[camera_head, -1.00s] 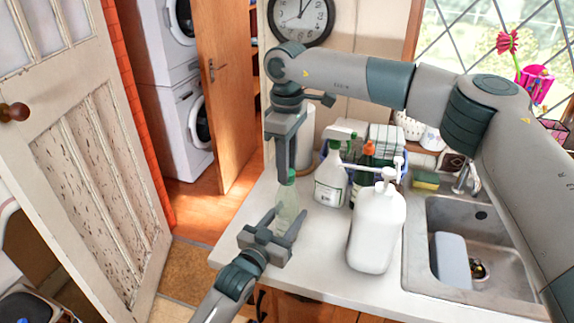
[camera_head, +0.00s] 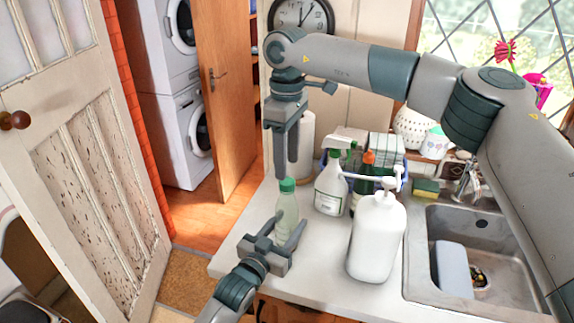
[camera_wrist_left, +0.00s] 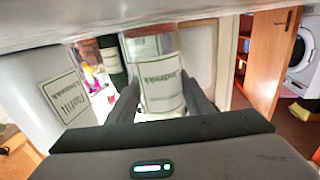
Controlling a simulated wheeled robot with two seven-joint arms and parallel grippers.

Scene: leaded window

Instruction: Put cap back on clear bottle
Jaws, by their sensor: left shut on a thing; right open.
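The clear bottle (camera_head: 287,209), pale green and see-through, stands upright on the counter near its left edge. The green cap (camera_head: 287,185) sits on top of its neck. My left gripper (camera_head: 286,230) is shut around the lower part of the bottle. In the left wrist view the labelled bottle (camera_wrist_left: 157,78) stands between the two fingers. My right gripper (camera_head: 286,170) points straight down just above the cap, open and holding nothing. Whether its fingertips still touch the cap is hard to tell.
A white pump bottle (camera_head: 375,240) stands close to the right. A spray bottle (camera_head: 330,190) and an orange-capped bottle (camera_head: 364,180) stand behind. The sink (camera_head: 425,245) is at the right. The counter (camera_head: 325,260) is clear between the clear bottle and the pump bottle.

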